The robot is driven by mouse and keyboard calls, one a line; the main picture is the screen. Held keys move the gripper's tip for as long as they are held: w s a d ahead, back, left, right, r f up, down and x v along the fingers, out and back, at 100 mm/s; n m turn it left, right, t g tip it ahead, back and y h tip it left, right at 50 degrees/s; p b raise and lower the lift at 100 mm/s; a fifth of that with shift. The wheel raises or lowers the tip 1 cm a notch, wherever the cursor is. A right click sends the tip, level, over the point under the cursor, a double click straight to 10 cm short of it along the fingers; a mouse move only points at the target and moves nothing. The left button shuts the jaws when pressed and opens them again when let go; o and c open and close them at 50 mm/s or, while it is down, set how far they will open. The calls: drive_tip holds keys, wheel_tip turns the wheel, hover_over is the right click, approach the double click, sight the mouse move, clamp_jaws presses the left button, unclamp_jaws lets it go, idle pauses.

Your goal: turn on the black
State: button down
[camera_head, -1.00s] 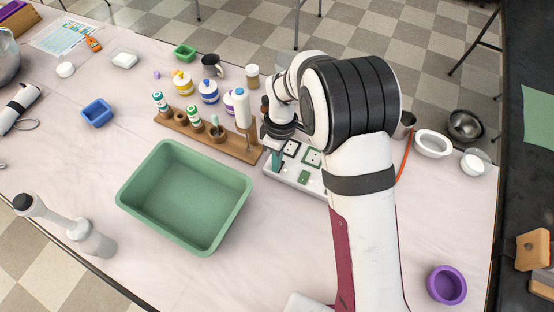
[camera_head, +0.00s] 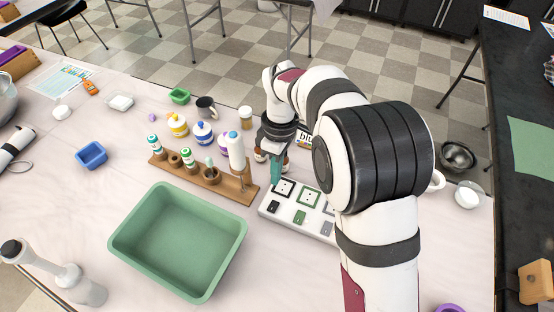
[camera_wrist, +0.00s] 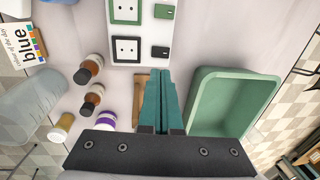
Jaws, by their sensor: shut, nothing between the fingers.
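The white switch panel (camera_head: 263,208) lies on the table right of the green tray, partly hidden by my arm. Its black switch (camera_head: 273,206) sits below a black-framed socket (camera_head: 284,187). In the wrist view, the black switch (camera_wrist: 160,52) is just beyond the fingertips, with the black-framed socket (camera_wrist: 126,49) to its left. My gripper (camera_head: 274,184) has its teal fingers pointing down near the panel's far left end. In the wrist view, the gripper (camera_wrist: 160,74) is shut and empty, apart from the switch. Whether the switch is pressed on is too small to tell.
A green switch (camera_head: 299,217) and a grey switch (camera_head: 326,229) sit right of the black one. The green tray (camera_head: 120,243) and a wooden rack (camera_head: 233,190) with bottles stand to the left. Brown bottles (camera_wrist: 92,99) stand near the gripper in the wrist view.

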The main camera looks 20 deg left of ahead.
sight(271, 210)
drive_tip(key=r, duration=0.4)
drive_tip(key=shift+w+r, duration=0.25)
drive_tip(key=shift+r, duration=0.05)
drive_tip(key=shift+s, duration=0.1)
drive_tip(key=shift+s, duration=0.65)
drive_tip(key=f, duration=0.4)
drive_tip(key=s+f, duration=0.1)
drive_tip(key=f, duration=0.9)
drive_tip(key=shift+s, duration=0.35)
